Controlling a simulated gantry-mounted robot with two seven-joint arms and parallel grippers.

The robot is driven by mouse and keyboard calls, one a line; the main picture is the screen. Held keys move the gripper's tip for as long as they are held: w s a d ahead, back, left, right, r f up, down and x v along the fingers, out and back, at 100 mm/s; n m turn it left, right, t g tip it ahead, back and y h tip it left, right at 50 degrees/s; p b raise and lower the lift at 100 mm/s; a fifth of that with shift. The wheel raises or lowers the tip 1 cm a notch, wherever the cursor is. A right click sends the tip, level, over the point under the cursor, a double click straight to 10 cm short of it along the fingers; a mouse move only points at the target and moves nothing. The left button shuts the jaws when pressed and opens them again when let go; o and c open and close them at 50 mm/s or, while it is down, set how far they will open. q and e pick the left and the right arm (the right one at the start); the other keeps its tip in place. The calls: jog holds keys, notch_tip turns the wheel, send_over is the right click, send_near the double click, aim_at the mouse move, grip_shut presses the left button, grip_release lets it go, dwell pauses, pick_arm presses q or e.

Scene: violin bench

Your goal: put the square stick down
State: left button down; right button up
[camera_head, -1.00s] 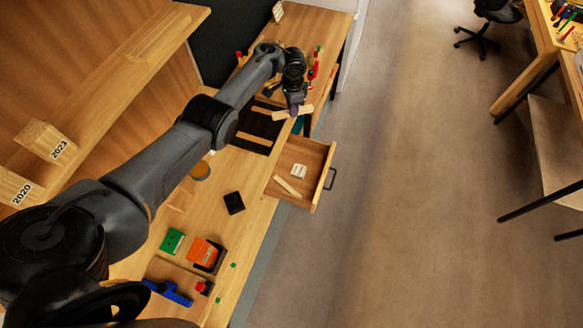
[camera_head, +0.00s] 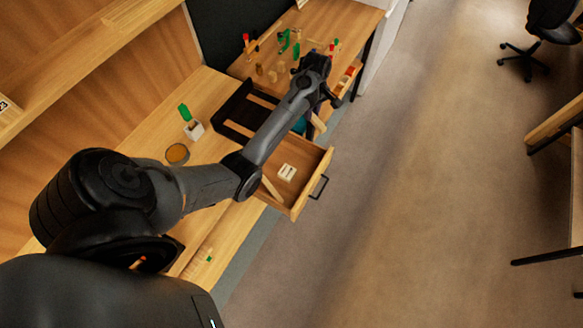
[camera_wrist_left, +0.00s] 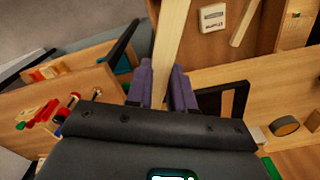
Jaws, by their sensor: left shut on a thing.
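My left gripper (camera_wrist_left: 162,82) is shut on the square stick (camera_wrist_left: 170,38), a long pale wooden bar that runs up out of the left wrist view between its purple fingers. In the head view the stick (camera_head: 318,122) shows as a short pale piece beside the gripper, which is mostly hidden by my arm. The gripper is above the bench edge, near the far side of the open drawer (camera_head: 312,184). My right gripper is not in view.
The open drawer holds a small white block (camera_head: 287,172) and another pale stick (camera_wrist_left: 245,22). A black tray (camera_head: 233,108) lies behind my left arm. Small coloured tools stand at the bench's far end. A round tin (camera_head: 177,153) sits on the bench.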

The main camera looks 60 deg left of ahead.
pick_arm(q)
notch_tip(320, 180, down, 6)
jog(key=s+d+b, duration=0.1)
jog(key=s, duration=0.1)
jog(key=b, duration=0.4)
send_over(294, 156)
jog(key=w+d, duration=0.2)
jog(key=d, duration=0.2)
jog(key=shift+n, duration=0.4)
jog(key=f, duration=1.6)
jog(key=shift+a, duration=0.25)
jog(key=s+a, duration=0.1)
jog(key=a, duration=0.1)
jog(key=s+a, duration=0.1)
jog(key=shift+a+f+p, duration=0.1)
jog(key=shift+a+p, duration=0.25)
jog(key=shift+f, duration=0.5)
jog(key=shift+d+f, duration=0.15)
jog(key=shift+d, duration=0.05)
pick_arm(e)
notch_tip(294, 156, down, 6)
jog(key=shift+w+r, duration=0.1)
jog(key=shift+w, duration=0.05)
pick_arm(q)
jog(key=shift+a, duration=0.1)
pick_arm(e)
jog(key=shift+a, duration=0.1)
